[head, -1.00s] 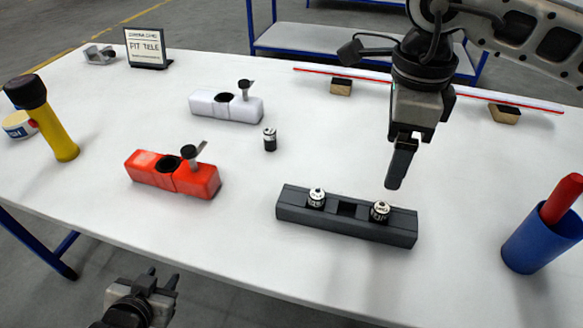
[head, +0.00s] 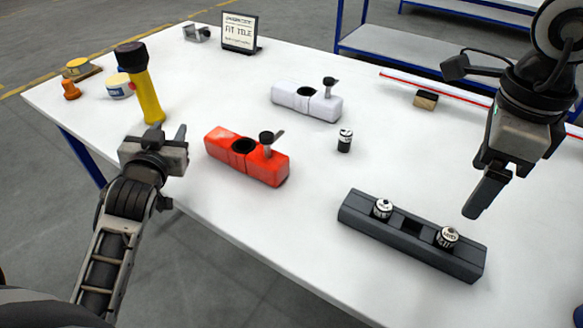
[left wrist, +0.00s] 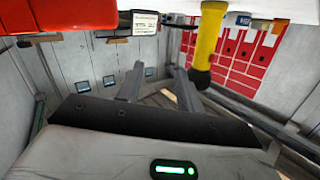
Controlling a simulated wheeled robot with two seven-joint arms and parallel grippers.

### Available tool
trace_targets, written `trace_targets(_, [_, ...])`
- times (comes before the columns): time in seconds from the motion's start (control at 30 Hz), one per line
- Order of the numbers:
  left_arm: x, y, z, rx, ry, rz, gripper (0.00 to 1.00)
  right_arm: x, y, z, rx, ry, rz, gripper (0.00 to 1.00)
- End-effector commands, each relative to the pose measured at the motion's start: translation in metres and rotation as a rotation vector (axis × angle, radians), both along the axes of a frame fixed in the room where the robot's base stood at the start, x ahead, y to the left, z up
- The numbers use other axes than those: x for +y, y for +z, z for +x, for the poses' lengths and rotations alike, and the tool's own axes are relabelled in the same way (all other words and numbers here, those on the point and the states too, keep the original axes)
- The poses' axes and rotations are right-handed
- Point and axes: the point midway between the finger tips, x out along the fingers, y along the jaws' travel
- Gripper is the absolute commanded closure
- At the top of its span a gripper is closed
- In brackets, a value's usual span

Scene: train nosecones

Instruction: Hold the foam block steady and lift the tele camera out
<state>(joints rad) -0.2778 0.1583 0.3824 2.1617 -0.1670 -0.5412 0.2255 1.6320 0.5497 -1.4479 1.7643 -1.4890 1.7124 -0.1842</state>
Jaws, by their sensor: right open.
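The dark grey foam block (head: 411,227) lies on the near right part of the white table in the head view. Two small black-and-silver cylinders, a left one (head: 382,208) and a right one (head: 446,237), stand in its slots. The square slot between them looks empty. A third similar cylinder (head: 344,140) stands alone on the table. I cannot tell which is the tele camera. My right gripper (head: 485,197) is open and empty, above and behind the block's right end. My left gripper (head: 157,140) is open and empty at the table's left edge, far from the block.
A red clamp fixture (head: 222,146) lies right of my left gripper; a white one (head: 290,97) is behind it. A yellow flashlight (head: 150,98) stands just beyond my left gripper; it shows in the left wrist view (left wrist: 207,42). A sign (head: 239,32) stands at the back.

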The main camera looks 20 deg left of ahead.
Motion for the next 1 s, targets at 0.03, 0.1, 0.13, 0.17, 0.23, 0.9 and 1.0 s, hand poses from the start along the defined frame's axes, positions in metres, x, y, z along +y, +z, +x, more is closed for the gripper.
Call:
trace_targets(0.03, [-0.022,0.012,0.02,-0.038,-0.058,-0.041,0.64,0.0,0.0,0.0,0.0,0.0,0.0,0.2])
trace_targets(0.1, [-0.055,0.022,0.045,-0.053,-0.139,-0.118,0.64,0.0,0.0,0.0,0.0,0.0,0.0,0.2])
trace_targets(0.13, [-0.071,0.025,0.054,-0.048,-0.176,-0.152,0.64,0.0,0.0,0.0,0.0,0.0,0.0,0.2])
trace_targets(0.17, [-0.086,0.028,0.063,-0.038,-0.214,-0.186,0.64,0.0,0.0,0.0,0.0,0.0,0.0,0.2])
trace_targets(0.23, [-0.124,0.035,0.08,-0.001,-0.308,-0.253,0.64,0.0,0.0,0.0,0.0,0.0,0.0,0.2])
trace_targets(0.9, [-0.382,0.047,0.003,0.922,-1.164,0.019,0.64,0.0,0.0,0.0,0.0,0.0,0.0,0.2])
trace_targets(1.0, [-0.38,0.043,-0.007,0.991,-1.179,0.073,0.64,0.0,0.0,0.0,0.0,0.0,0.0,0.2])
